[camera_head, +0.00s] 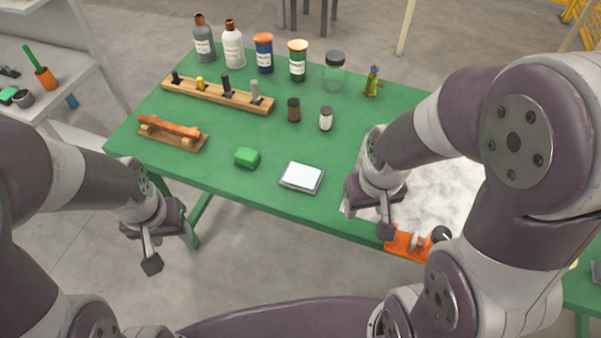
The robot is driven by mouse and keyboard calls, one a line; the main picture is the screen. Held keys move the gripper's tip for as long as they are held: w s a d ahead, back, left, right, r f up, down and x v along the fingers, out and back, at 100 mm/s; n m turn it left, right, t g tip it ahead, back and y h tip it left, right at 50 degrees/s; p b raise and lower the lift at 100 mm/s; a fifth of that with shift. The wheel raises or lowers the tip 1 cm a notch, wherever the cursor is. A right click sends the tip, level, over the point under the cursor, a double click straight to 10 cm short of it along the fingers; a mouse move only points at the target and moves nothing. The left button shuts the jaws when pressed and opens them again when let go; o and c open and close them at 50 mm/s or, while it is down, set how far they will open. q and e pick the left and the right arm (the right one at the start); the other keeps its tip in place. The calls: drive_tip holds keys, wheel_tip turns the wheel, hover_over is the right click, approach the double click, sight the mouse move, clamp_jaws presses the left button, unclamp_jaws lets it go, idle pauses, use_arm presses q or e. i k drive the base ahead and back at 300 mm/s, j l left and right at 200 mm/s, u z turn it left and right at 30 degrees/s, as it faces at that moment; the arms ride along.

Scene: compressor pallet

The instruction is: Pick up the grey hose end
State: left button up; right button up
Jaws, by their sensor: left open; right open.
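The grey hose end (255,92) appears to be the light grey upright piece at the right end of a wooden rack (240,104) on the green table. Beside it in the rack stand a dark piece (226,86), a yellow piece (200,84) and a black piece (176,78). My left gripper (168,250) is open and empty, in front of the table's left front edge and well apart from the rack. My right gripper (367,218) is open and empty by the table's front edge, right of the rack. My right arm hides part of the table's right side.
Several bottles and jars, including a white bottle (233,48), stand behind the rack. Small brown (293,110) and white (325,120) bottles stand right of it. An orange bar (170,127), green block (247,157) and white-topped pad (302,177) lie in front.

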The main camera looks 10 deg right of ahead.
sight(255, 98)
drive_tip(key=i+j, duration=0.3)
drive_tip(key=j, duration=0.15)
drive_tip(key=i+j, duration=0.65)
drive_tip(key=j, duration=0.25)
drive_tip(key=i+j, duration=0.35)
